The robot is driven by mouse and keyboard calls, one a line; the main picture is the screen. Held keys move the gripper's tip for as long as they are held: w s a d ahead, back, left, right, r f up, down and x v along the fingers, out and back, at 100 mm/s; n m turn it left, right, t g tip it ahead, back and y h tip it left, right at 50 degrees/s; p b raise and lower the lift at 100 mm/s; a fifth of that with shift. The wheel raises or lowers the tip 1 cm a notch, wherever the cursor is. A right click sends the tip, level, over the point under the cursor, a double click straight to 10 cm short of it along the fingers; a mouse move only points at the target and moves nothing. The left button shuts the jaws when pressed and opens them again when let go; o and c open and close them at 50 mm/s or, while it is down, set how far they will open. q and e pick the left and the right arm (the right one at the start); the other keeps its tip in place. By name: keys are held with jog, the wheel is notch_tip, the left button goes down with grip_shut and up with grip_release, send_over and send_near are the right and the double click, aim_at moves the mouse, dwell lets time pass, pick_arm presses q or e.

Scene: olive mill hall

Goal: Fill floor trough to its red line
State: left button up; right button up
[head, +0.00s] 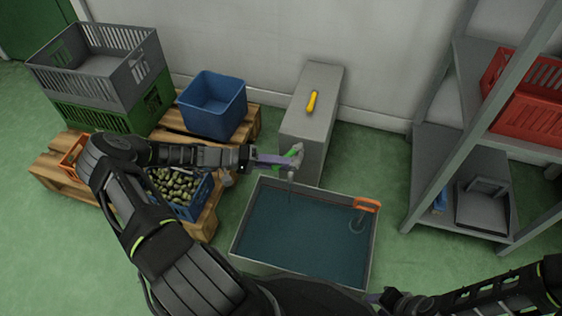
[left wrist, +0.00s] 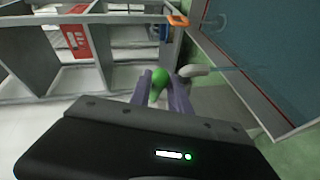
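The floor trough (head: 236,232) is a grey-rimmed rectangular basin holding dark blue-green water. In the left wrist view a thin red line (left wrist: 246,82) runs along its inner wall, above the water. A tap with a green handle (head: 297,150) and pale spout (left wrist: 193,70) stands at the trough's back edge. A thin stream of water (head: 291,190) falls from the spout into the trough. My left gripper (head: 276,159) has its purple fingers on both sides of the green handle (left wrist: 158,86), apparently shut on it. My right gripper (head: 384,297) is low at the trough's front right; its opening is unclear.
An orange piece (head: 367,204) sits on the trough's right rim, above a pale ring in the water. A grey cabinet (head: 311,125) with a yellow handle (head: 312,101) stands behind. Pallets with crates (head: 213,104) are left; a shelf (head: 465,150) is right.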

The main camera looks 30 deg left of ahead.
pick_arm(q)
jog(key=shift+a+r, duration=0.1)
jog(key=shift+s+a, duration=0.15)
jog(key=shift+a, duration=0.1)
jog(key=p+v, duration=0.2)
jog(key=v, duration=0.5)
jog(key=s+d+f+n+g+y, duration=0.2)
jog(key=d+f+n+g+y, duration=0.1)
jog(key=d+f, duration=0.4)
jog(key=s+d+f+n+g+y, duration=0.2)
jog(key=d+f, duration=0.3)
jog(key=f, duration=0.3)
jog(key=s+d+r+m+g+y, duration=0.1)
jog(key=s+d+m, duration=0.1)
jog(key=d, duration=0.4)
jog(key=s+d+r+m+g+y, duration=0.1)
jog(key=s+d+r+m, duration=0.1)
jog(key=s+d, duration=0.3)
jog(key=s+d+r+m+y, duration=0.1)
jog(key=s+d+m, duration=0.2)
jog(key=d, duration=0.5)
jog(key=shift+s+d+r+m+g+y, duration=0.25)
jog(key=shift+m+g+y, duration=0.05)
jog(key=shift+g+y, duration=0.1)
